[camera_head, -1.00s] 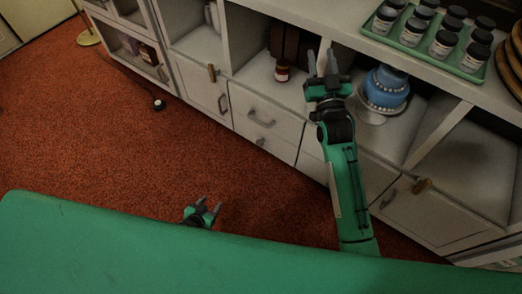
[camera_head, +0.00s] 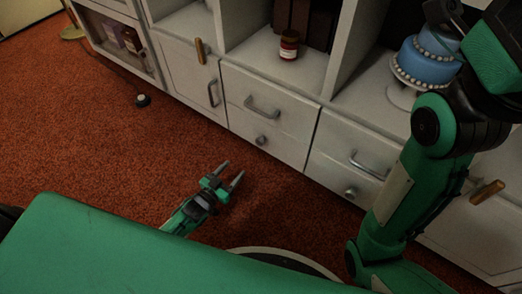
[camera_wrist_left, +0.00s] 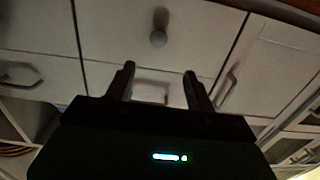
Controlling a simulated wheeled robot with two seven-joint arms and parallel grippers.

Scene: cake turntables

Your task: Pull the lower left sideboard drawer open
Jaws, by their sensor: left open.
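The lower left drawer (camera_head: 240,122) of the white sideboard is closed and has a round grey knob (camera_head: 260,140). Above it is a closed drawer with a bar handle (camera_head: 262,107). My left gripper (camera_head: 231,172) is open and empty, low over the carpet in front of the drawers and apart from the knob. In the left wrist view, which looks upside down, the knob (camera_wrist_left: 158,38) shows beyond and above the open fingers (camera_wrist_left: 158,80). The bar handle (camera_wrist_left: 150,92) shows between the fingers. My right gripper is out of view.
My right arm (camera_head: 430,150) covers the sideboard's right part. A second drawer pair (camera_head: 345,150) is right of the first. A door with a vertical handle (camera_head: 212,93) is left. A blue cake (camera_head: 428,58) and a jar (camera_head: 289,46) stand on shelves.

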